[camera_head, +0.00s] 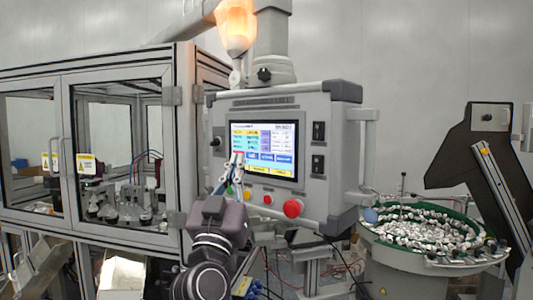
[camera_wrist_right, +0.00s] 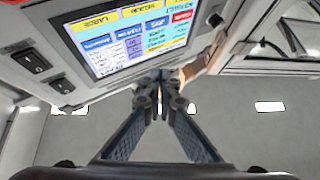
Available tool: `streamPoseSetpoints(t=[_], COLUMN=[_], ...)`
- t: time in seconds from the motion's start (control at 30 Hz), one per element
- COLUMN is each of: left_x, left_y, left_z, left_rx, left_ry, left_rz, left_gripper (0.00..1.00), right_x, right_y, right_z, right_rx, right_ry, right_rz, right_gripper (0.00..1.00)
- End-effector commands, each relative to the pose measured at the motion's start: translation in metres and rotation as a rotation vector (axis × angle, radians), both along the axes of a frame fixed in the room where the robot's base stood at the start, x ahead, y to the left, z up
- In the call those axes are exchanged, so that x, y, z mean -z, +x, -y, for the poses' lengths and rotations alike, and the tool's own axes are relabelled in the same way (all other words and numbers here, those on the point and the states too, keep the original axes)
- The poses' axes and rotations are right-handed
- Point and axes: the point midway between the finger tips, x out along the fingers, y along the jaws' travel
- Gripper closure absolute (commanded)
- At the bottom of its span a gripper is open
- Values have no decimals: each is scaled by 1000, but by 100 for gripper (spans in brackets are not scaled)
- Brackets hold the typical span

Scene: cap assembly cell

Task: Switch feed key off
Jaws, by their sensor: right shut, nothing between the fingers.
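The grey control panel (camera_head: 325,206) hangs in the middle of the head view, with a lit screen (camera_head: 265,144). A small round key switch (camera_head: 216,142) sits left of the screen; its label and position are too small to read. Two black rocker switches (camera_head: 318,131) sit right of the screen, and they also show in the wrist view (camera_wrist_right: 35,60). My right gripper (camera_head: 236,160) is shut and empty in front of the screen's lower left part, hiding some of it. Its fingertips meet below the screen in the wrist view (camera_wrist_right: 161,88). My left gripper is not in view.
Coloured buttons and a red mushroom button (camera_head: 292,208) line the panel's lower edge, close to my right wrist. A framed glass enclosure (camera_head: 178,120) stands at left. A round feeder bowl (camera_head: 428,262) with many small caps stands at right. A lit orange lamp (camera_head: 236,25) is above.

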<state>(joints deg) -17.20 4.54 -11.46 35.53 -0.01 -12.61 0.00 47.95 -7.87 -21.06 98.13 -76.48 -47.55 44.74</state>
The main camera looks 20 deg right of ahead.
Motion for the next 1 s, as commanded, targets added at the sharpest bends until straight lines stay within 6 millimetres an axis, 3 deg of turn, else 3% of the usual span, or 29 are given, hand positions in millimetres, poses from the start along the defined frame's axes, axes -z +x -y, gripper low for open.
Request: streamPoseSetpoints(t=[0.03, 0.23, 0.3, 0.53, 1.0], left_x=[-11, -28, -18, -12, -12], left_y=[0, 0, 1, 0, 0], left_z=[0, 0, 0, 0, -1], left_rx=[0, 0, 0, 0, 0], left_ry=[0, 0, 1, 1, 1], left_rz=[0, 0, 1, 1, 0], left_gripper=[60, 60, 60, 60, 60], right_x=[-5, -4, 2, 1, -1], right_y=[4, 18, 22, 30, 31], right_z=[8, 33, 40, 54, 56], right_rx=[4, 4, 2, 1, 1], right_ry=[-3, -3, 0, 0, 0], right_rz=[-3, -3, 0, 0, 0], right_gripper=[100, 100, 100, 100, 100])
